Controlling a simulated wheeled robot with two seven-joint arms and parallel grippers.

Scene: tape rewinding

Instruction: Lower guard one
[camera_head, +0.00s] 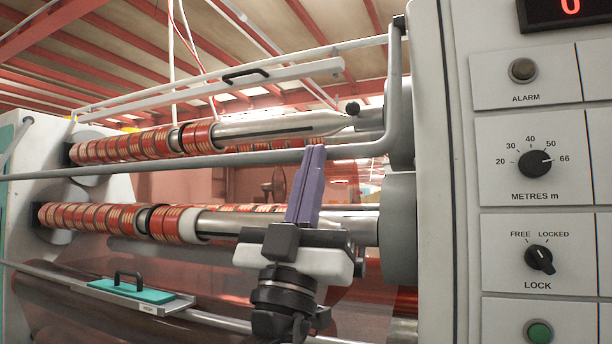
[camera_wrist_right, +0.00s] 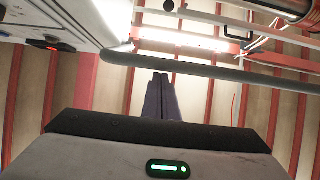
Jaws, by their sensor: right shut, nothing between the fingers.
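A guard frame of grey tube (camera_head: 230,160) runs across the front of the machine and bends up at its right end. Its tube also crosses the right wrist view (camera_wrist_right: 220,72). A pale bar with a black handle (camera_head: 245,76) lies higher up, above the upper roll shaft; the handle also shows in the right wrist view (camera_wrist_right: 238,35). My right gripper (camera_head: 314,150) points up, its purple fingers shut and empty. Its fingertips (camera_wrist_right: 160,76) overlap the grey tube in the head view; I cannot tell whether they touch. My left gripper is not in view.
Red tape rolls sit on an upper shaft (camera_head: 260,128) and a lower shaft (camera_head: 225,222) behind my right gripper. A control panel (camera_head: 535,185) with knobs stands at the right. A teal tray piece (camera_head: 130,291) with a black handle is at lower left.

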